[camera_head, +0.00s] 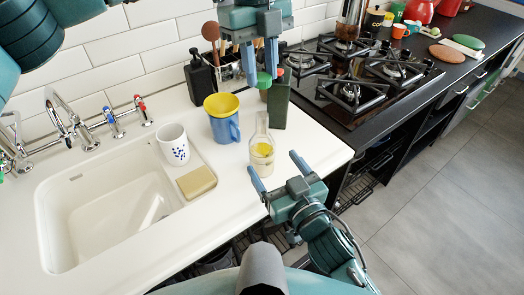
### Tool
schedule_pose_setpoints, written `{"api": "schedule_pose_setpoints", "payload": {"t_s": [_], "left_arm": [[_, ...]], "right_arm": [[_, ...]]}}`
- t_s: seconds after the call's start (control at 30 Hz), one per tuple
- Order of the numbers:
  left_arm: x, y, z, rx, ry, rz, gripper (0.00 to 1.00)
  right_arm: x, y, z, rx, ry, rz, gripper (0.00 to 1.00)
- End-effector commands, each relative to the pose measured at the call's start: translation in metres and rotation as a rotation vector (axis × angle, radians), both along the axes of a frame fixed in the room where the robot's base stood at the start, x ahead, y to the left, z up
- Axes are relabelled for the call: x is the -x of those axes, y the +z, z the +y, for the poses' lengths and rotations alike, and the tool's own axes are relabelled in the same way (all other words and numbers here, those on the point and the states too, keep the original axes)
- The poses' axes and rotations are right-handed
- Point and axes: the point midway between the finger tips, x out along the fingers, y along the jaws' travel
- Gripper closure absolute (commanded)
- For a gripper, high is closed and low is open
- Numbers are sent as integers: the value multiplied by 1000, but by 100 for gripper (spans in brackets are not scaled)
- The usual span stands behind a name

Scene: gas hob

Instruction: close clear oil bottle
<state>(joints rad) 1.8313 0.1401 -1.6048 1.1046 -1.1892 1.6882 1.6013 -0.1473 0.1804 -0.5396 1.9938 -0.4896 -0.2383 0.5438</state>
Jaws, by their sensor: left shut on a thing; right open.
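The clear oil bottle (262,157) stands upright on the white counter, with yellowish oil in it. Its narrow neck points up and its top shows no cap. My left gripper (262,74) is above and behind the bottle's neck, shut on a green cap (264,81). The cap is apart from the bottle mouth. My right gripper (276,168) is open in front of the bottle, its two fingers spread toward it. I cannot tell whether either finger touches the bottle.
A dark green bottle (280,104) stands close behind the clear one. The gas hob (352,93) is to the right.

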Motion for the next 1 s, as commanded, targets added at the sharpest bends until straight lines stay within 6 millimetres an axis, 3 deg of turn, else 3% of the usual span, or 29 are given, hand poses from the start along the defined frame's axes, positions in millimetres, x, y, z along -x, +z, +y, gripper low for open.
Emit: {"api": "schedule_pose_setpoints", "payload": {"t_s": [0.1,0.3,0.73,1.0], "left_arm": [[0,0,0,0,0,0,92],[0,0,0,0,0,0,92],[0,0,0,0,0,0,92],[0,0,0,0,-1,0,92]], "right_arm": [[-21,1,10,1,0,-3,20],[-42,0,20,1,-1,0,20],[-49,0,24,0,0,1,20],[-49,0,24,0,0,1,41]]}}
